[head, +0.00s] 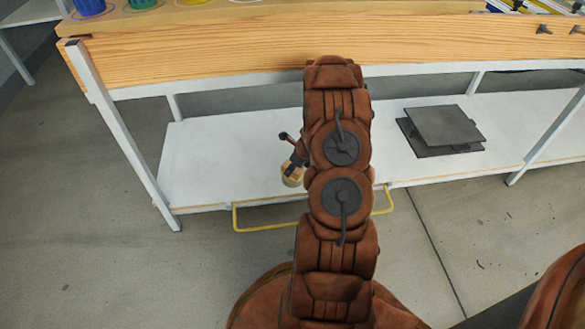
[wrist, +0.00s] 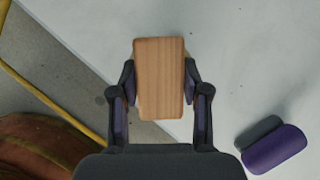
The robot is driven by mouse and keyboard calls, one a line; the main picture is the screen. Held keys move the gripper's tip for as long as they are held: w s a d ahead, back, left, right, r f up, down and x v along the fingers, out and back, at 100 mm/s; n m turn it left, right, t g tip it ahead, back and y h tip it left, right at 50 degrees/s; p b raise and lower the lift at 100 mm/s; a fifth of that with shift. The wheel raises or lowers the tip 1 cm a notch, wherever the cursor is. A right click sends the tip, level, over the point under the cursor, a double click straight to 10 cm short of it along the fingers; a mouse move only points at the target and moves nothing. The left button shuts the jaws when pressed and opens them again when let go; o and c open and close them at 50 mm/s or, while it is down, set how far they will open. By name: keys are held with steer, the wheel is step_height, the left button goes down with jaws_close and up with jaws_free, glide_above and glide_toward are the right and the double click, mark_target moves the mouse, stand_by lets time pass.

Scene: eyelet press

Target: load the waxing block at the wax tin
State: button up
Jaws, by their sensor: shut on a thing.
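The waxing block (wrist: 160,80), a wooden block, is between the two fingers of my gripper (wrist: 160,92) in the wrist view, over the white lower shelf near its front edge. My gripper is shut on it. In the head view my gripper (head: 294,160) is mostly hidden behind my arm. A small pale and yellow thing (head: 292,178) shows just below it there; I cannot tell whether this is the wax tin. No wax tin can be clearly made out in either view. What lies under the block is hidden by it.
A purple piece with a grey part (wrist: 275,148) lies on the shelf at lower right in the wrist view. A yellow rail (head: 265,228) runs along the shelf front. Dark plates (head: 443,128) lie on the shelf (head: 215,150) at right. The wooden bench (head: 200,57) overhangs it.

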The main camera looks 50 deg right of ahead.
steer(key=shift+s, duration=0.1)
step_height(320, 180, up, 7)
steer(key=p, duration=0.8)
steer(key=shift+a, duration=0.1)
stand_by(0.9)
